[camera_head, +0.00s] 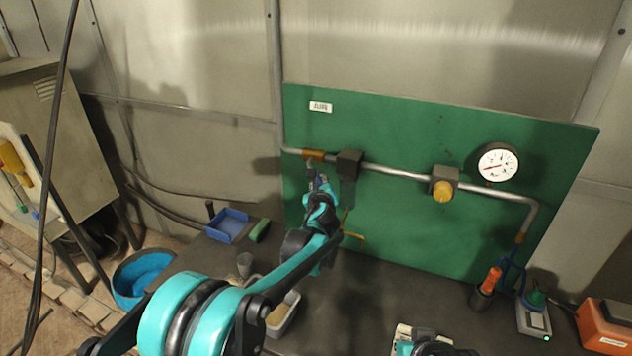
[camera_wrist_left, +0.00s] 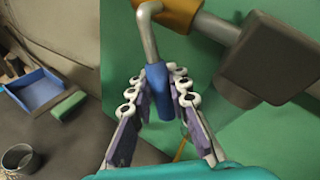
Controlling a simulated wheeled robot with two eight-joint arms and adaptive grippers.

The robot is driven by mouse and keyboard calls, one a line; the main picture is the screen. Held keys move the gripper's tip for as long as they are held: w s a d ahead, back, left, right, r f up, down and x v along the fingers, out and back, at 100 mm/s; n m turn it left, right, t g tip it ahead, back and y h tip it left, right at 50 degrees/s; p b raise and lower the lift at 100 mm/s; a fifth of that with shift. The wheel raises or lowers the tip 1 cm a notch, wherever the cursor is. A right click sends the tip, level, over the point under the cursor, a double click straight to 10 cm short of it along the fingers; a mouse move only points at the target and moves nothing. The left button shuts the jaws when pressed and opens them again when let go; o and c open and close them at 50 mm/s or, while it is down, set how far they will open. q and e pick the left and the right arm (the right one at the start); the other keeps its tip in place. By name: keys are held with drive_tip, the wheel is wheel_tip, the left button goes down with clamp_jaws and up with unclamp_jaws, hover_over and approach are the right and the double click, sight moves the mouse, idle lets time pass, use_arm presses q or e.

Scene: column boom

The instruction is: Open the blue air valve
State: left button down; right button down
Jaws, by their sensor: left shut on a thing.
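The blue-sleeved lever of the air valve (camera_wrist_left: 157,90) shows in the left wrist view. Its bent grey rod hangs from a brass-coloured fitting. In the head view the valve body (camera_head: 313,155) sits at the left of the pipe on the green panel, below a small white label. My left gripper (camera_wrist_left: 157,92) has its fingers on both sides of the blue sleeve and is shut on it. In the head view my left gripper (camera_head: 318,180) reaches up to the lever and mostly hides it. My right gripper does not show clearly.
The grey pipe (camera_head: 400,174) runs right past a dark block (camera_head: 348,164), a yellow knob (camera_head: 443,191) and a round gauge (camera_head: 498,162). An orange-handled tool (camera_head: 487,285) and an orange box (camera_head: 606,326) are right.

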use_arm(q)
drive_tip(key=shift+d+r+n, duration=0.15)
drive_tip(key=shift+r+n, duration=0.05)
drive_tip(key=shift+n, duration=0.1)
idle(0.4)
drive_tip(key=c, duration=1.4)
unclamp_jaws()
drive_tip(key=shift+s, duration=0.15)
drive_tip(key=v, duration=1.2)
drive_tip(key=shift+r, duration=0.1)
